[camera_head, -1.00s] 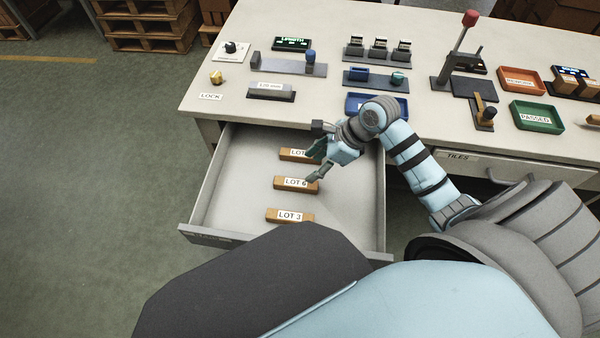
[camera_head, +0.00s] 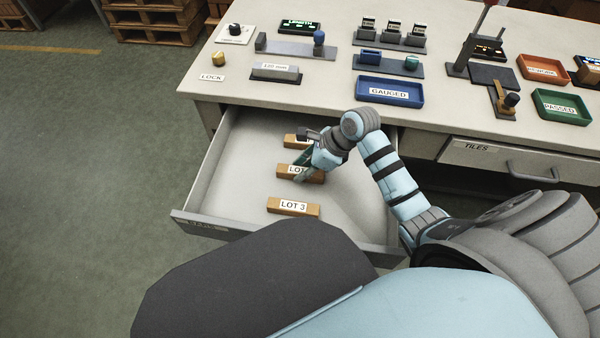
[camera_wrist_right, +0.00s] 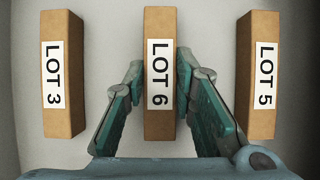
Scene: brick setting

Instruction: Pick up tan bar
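Three tan bars lie in the open drawer (camera_head: 235,185). LOT 6 (camera_head: 284,170) is the middle one, LOT 3 (camera_head: 293,207) lies nearer, and the third is partly hidden behind my right gripper (camera_head: 303,171). In the right wrist view that third bar reads LOT 5 (camera_wrist_right: 262,75), with LOT 6 (camera_wrist_right: 160,75) in the centre and LOT 3 (camera_wrist_right: 58,75) at left. My right gripper (camera_wrist_right: 160,60) is open, its fingers on either side of LOT 6. A small gap shows at the left fingertip; contact at the right one is unclear. My left gripper is out of view.
The bench top behind holds a blue GAUGED tray (camera_head: 361,91), a green PASSED tray (camera_head: 545,111), an orange tray (camera_head: 527,74) and several fixtures. A closed TILES drawer (camera_head: 480,162) is at right. The drawer's left side is clear.

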